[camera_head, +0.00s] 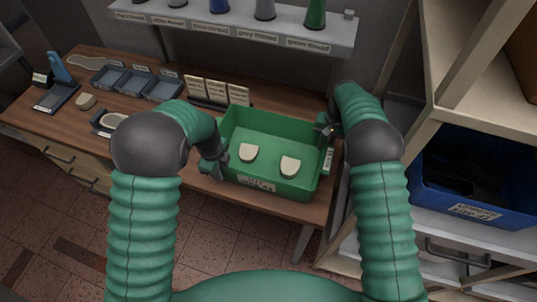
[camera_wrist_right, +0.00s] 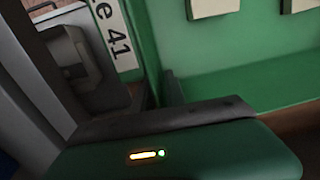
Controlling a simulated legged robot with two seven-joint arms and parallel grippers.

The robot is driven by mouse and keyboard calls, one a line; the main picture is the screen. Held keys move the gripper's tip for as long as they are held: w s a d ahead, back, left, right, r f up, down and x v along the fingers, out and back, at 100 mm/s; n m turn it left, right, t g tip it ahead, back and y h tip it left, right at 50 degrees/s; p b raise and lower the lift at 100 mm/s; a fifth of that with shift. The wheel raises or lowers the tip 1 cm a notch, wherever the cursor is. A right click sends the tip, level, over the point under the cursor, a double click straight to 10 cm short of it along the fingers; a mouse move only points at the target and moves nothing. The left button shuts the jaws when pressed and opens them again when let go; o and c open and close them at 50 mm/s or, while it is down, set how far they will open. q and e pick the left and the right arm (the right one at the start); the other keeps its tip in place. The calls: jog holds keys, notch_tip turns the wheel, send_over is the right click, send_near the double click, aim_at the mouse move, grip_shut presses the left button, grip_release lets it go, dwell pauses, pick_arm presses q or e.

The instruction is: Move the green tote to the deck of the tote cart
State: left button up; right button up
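The green tote (camera_head: 270,133) sits at the right end of the wooden bench, its front near the bench edge. Two cream pieces (camera_head: 249,153) (camera_head: 290,167) lie inside it. My left gripper (camera_head: 217,168) is at the tote's left wall. My right gripper (camera_head: 327,130) is at its right wall, near the rim. In the right wrist view, the tote wall (camera_wrist_right: 220,50) fills the right side, and a dark finger (camera_wrist_right: 85,65) is beside the labelled outer face. I cannot tell whether either gripper is closed on the wall. I cannot identify the tote cart.
A shelf unit with a blue tote (camera_head: 475,185) stands at the right. Card holders (camera_head: 217,92) stand behind the green tote, below a shelf of thread cones (camera_head: 265,9). Grey trays (camera_head: 135,82) and a blue tool (camera_head: 60,68) are on the bench's left. Floor is visible in front.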

pick_arm(q)
grip_shut()
pick_arm(e)
grip_shut()
pick_arm(q)
jog(key=shift+d, duration=0.1)
pick_arm(e)
jog(key=shift+a, duration=0.1)
dwell(0.6)
